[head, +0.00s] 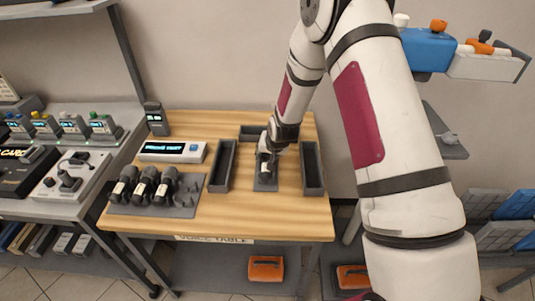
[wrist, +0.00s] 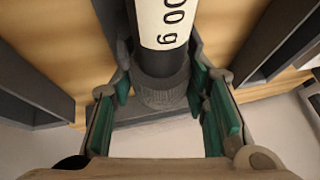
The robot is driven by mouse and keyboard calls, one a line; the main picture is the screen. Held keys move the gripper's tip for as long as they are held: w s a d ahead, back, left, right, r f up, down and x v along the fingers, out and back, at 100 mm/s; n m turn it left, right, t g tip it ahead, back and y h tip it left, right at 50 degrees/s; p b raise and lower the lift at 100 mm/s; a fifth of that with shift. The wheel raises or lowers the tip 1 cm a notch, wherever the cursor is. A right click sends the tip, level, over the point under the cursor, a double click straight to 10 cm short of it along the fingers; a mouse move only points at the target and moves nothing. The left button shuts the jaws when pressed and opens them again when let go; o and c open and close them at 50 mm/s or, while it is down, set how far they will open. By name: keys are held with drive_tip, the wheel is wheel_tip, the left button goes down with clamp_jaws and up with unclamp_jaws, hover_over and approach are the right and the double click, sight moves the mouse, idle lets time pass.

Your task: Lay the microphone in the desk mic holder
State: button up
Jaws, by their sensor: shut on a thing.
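The microphone (head: 266,169) is dark with a white label and is at my gripper (head: 268,153), over a small dark grey base (head: 265,186) on the wooden table. This base looks like the desk mic holder; I cannot tell whether the microphone rests on it. In the wrist view the microphone's dark shaft (wrist: 163,62) carries a white label ending in "00 g". Its ribbed collar lies between the green pads of my gripper (wrist: 165,105), which is shut on it. The arm and gripper hide part of the microphone in the head view.
Long dark trays stand left (head: 221,166) and right (head: 312,168) of the base, and another dark block (head: 252,132) is behind. Several dark microphones (head: 145,185) lie on a grey rack at the table's left. A white display box (head: 172,151) stands behind them. Bare wood lies in front.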

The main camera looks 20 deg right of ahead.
drive_tip(key=o, duration=1.3)
drive_tip(key=shift+f, duration=0.1)
